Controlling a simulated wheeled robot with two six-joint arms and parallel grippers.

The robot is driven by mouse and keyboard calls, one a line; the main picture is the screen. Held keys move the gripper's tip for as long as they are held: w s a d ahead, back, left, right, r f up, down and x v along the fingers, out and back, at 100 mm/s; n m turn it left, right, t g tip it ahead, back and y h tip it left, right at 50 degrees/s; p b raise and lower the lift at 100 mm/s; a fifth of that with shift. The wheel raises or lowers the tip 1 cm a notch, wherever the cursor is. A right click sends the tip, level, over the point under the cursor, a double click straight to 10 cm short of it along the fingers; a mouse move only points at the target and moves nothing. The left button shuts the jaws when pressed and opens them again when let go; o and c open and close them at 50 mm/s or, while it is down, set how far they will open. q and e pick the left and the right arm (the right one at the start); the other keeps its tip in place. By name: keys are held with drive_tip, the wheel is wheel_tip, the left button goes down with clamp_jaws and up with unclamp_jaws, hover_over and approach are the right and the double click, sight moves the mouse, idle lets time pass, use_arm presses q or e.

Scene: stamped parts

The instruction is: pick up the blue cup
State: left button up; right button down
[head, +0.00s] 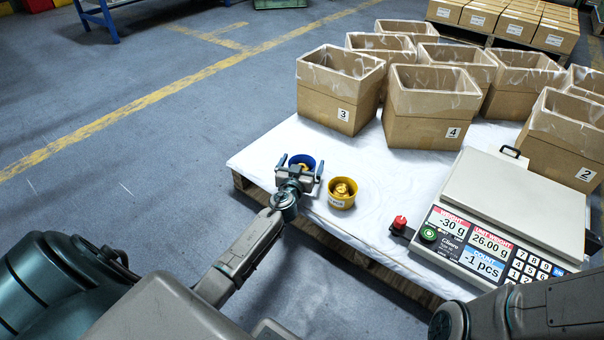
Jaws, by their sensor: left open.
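The blue cup (302,161) stands on the white-covered pallet table near its left front edge. It holds something yellowish, and my gripper partly hides it. My left gripper (299,170) is open at the cup, its two fingers showing on the left and right sides of it. I cannot tell whether the fingers touch the cup. My right arm comes in at the lower right, but its gripper is out of view.
A yellow cup (342,194) with brass-coloured parts stands close to the right of the blue cup. A counting scale (490,225) and a red button (399,222) are further right. Several open cardboard boxes, such as box 3 (325,105), stand behind. Some white surface (280,150) is clear.

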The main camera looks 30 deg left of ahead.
use_arm(q)
drive_tip(key=c, duration=1.1)
drive_tip(key=shift+r, duration=0.2)
